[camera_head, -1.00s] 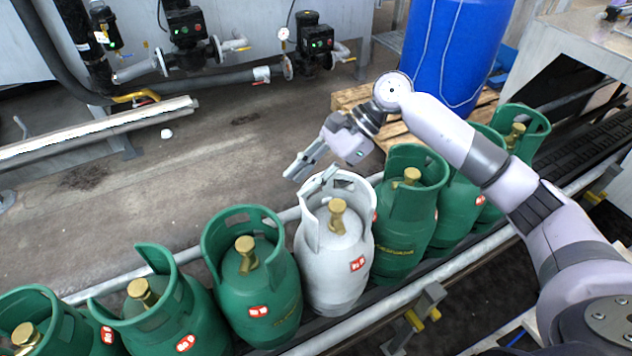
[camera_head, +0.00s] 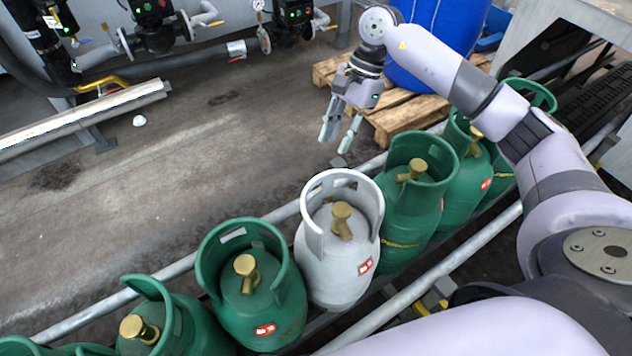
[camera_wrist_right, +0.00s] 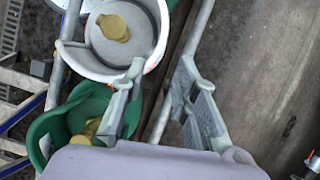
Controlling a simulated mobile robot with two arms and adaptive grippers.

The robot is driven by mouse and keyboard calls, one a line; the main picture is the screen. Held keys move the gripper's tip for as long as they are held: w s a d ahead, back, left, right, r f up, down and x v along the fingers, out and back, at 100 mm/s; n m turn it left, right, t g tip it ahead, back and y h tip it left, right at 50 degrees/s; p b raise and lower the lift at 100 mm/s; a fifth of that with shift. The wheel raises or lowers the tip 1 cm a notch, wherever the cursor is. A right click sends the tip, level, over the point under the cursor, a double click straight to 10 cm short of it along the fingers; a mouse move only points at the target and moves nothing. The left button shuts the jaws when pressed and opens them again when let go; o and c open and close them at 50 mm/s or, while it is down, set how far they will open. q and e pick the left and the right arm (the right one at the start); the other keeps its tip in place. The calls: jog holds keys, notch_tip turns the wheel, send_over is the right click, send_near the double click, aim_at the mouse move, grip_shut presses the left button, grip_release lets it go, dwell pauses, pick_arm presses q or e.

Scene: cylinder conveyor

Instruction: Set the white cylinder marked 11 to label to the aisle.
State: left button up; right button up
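The white cylinder (camera_head: 339,262) stands upright on the conveyor among green cylinders. It has a brass valve inside its collar and a small red-and-white label on its front; the number is too small to read. My right gripper (camera_head: 338,143) is open and empty above the far rail, behind the white cylinder and apart from it. In the right wrist view the white cylinder's collar (camera_wrist_right: 92,62) lies past one fingertip, and the open fingers of the right gripper (camera_wrist_right: 158,75) have the rail between them. My left gripper is not in view.
Green cylinders stand close on both sides, one to the left (camera_head: 262,300) and one to the right (camera_head: 408,215). A metal rail (camera_head: 175,270) runs along the conveyor's far side. Beyond it the aisle floor (camera_head: 215,150) is clear. A wooden pallet (camera_head: 400,115) and blue drum (camera_head: 440,50) stand behind.

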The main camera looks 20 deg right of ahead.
aim_at(323, 174)
jog(key=x, duration=0.6)
jog(key=shift+a+p, duration=0.1)
jog(key=shift+p, duration=0.3)
jog(key=p+x, duration=0.1)
jog(key=x, duration=0.7)
jog(key=shift+a+f, duration=0.1)
jog(key=shift+f, duration=0.15)
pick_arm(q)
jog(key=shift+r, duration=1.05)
pick_arm(e)
grip_shut()
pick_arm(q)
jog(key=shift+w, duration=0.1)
